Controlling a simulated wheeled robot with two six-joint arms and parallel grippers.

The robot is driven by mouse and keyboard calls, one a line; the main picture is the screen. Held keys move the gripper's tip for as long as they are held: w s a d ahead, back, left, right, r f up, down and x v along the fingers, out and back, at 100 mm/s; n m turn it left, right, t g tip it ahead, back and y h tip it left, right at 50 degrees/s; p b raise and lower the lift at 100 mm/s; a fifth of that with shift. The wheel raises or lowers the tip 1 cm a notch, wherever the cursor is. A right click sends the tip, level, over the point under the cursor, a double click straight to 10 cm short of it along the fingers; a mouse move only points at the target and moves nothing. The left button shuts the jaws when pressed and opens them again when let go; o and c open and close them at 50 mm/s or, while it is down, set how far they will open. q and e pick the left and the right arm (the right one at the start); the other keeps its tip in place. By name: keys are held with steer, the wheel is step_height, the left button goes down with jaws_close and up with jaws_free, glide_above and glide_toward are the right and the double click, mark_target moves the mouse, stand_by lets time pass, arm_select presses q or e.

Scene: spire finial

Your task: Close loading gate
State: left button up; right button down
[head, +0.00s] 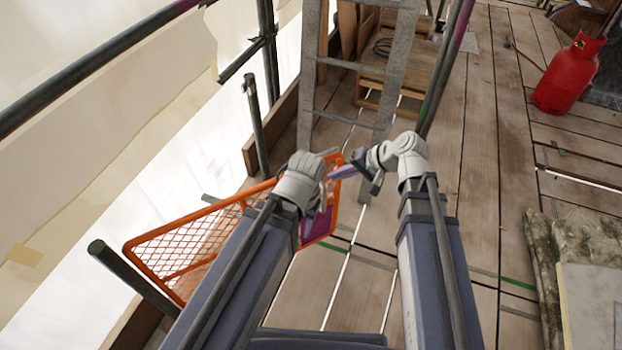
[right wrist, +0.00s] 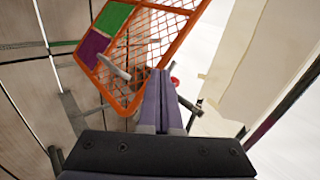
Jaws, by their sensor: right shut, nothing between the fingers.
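The loading gate is an orange mesh panel (head: 185,250) left of centre in the head view, slanting across the platform's left edge. In the right wrist view the gate (right wrist: 155,40) fills the top middle, with green and purple plates at one corner. My right gripper (head: 340,173) is shut and empty, by the gate's right end in the head view; I cannot tell whether it touches. Its fingers (right wrist: 160,75) lie together in the right wrist view, overlapping the gate. My left arm crosses in front of the gate, and its wrist hides its fingers.
A grey ladder (head: 393,65) stands just beyond the gate. Scaffold tubes, including a short upright post (head: 257,130), line the left edge by pale sheeting. A red gas bottle (head: 570,75) stands at far right. A pale slab (head: 590,300) lies at lower right. Planks between are clear.

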steer(key=w+d+f+m+t+y+b, duration=0.2)
steer(key=w+d+b, duration=0.1)
steer(key=w+b, duration=0.1)
arm_select(q)
step_height(320, 180, down, 12)
steer(key=b, duration=0.5)
steer(key=shift+r, duration=0.2)
arm_select(e)
steer(key=w+a+f, duration=0.2)
steer(key=w+a, duration=0.1)
steer(key=a, duration=0.2)
steer(key=w+a+f+m, duration=0.1)
steer(key=w+a+f, duration=0.1)
steer(key=w+a, duration=0.2)
steer(key=shift+w+a+f+t, duration=0.15)
steer(key=shift+a+f+t, duration=0.25)
steer(key=shift+a, duration=0.55)
arm_select(q)
steer(key=shift+a, duration=0.1)
